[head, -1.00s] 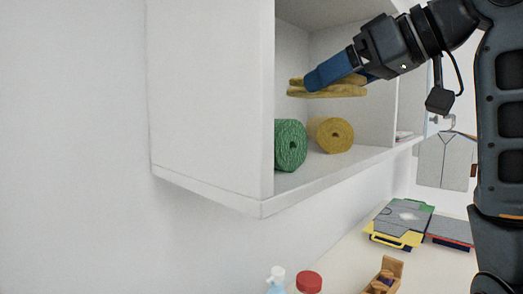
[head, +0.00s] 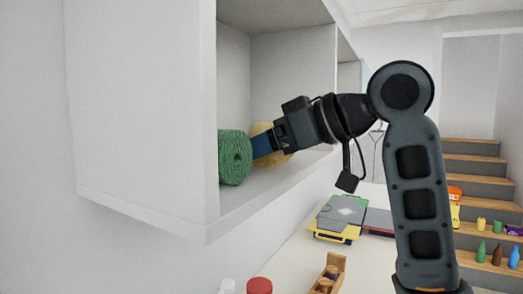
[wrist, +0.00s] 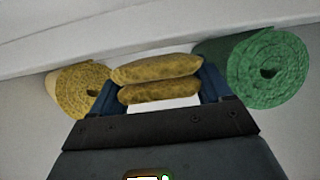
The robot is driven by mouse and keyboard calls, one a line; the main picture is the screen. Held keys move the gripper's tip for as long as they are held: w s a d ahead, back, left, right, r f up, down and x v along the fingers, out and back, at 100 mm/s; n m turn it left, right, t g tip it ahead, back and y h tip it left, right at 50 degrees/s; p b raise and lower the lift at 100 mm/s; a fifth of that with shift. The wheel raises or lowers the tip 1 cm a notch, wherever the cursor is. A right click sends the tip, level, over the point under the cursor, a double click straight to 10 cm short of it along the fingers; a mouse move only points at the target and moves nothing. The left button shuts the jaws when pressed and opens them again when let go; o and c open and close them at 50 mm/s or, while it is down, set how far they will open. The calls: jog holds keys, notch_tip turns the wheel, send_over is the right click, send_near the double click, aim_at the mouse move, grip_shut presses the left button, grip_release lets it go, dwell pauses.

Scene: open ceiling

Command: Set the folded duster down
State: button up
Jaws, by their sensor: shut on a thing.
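The folded duster (wrist: 155,80) is a mustard-yellow cloth in two thick layers. In the wrist view it sits between the blue fingers of my gripper (wrist: 159,84), which is shut on it. In the head view my gripper (head: 262,145) reaches into the open cupboard (head: 185,228) at the height of the rolls, and the duster is hidden there. A green roll (head: 235,158) stands just left of the fingers. A yellow roll (head: 262,128) is partly hidden behind them. Both rolls also show in the wrist view, yellow (wrist: 75,92) on the left and green (wrist: 268,72) on the right.
The cupboard's side wall (head: 140,110) is close on the left. Below it, a counter (head: 290,262) holds a stack of flat cases (head: 340,215), a wooden box (head: 328,275) and a red-capped container (head: 259,286). Steps with bottles (head: 480,195) stand at the right.

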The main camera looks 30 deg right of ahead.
jog(key=shift+f, duration=0.4)
jog(key=o, duration=0.9)
jog(key=shift+f, duration=0.15)
jog(key=shift+r, duration=0.25)
jog(key=b+v, duration=0.2)
jog(key=v, duration=1)
jog(key=shift+f, duration=0.15)
